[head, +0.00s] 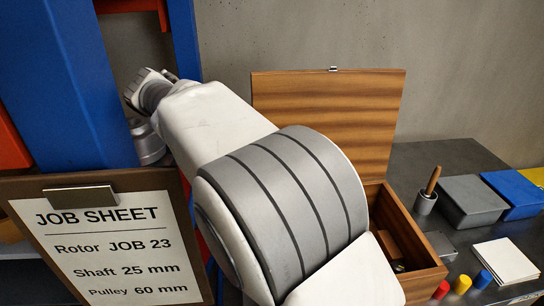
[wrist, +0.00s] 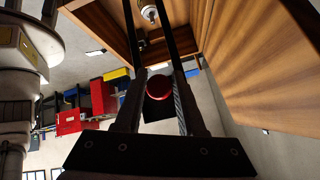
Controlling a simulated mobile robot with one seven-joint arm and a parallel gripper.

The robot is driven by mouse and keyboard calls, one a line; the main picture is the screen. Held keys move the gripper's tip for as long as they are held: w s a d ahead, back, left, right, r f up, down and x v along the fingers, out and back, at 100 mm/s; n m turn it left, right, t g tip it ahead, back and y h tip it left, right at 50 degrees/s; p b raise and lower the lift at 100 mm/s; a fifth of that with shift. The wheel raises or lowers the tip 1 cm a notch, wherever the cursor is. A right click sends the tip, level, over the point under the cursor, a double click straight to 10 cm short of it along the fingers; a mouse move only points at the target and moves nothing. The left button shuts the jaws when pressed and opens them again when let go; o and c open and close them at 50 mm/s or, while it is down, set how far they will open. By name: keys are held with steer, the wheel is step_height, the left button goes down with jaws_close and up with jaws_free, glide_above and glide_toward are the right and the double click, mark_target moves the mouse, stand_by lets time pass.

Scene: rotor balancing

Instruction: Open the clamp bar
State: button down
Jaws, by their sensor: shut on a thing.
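In the wrist view my gripper (wrist: 158,78) has its two long dark fingers either side of a round red knob (wrist: 159,87). It is shut on this knob. I cannot tell from this view whether the knob belongs to the clamp bar, and no bar can be made out clearly. In the head view my white and grey arm fills the middle and hides my gripper, the knob and whatever lies behind the arm.
An open wooden box (head: 432,274) stands right of my arm, its lid (head: 330,100) raised. Blue (head: 70,85) and orange uprights stand at left, behind a job sheet board (head: 110,245). Grey and blue boxes (head: 512,190), a paper pad (head: 505,262) and coloured cylinders lie on the dark bench.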

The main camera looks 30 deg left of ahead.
steer(key=shift+s+f, duration=0.45)
steer(key=shift+f, duration=0.05)
steer(key=c, duration=0.8)
jaws_free()
steer(key=o, duration=0.3)
steer(key=shift+r, duration=0.3)
steer(key=shift+w, duration=0.1)
steer(key=w+d+r+b, duration=0.2)
steer(key=w+d+r, duration=0.2)
steer(key=d+r, duration=0.7)
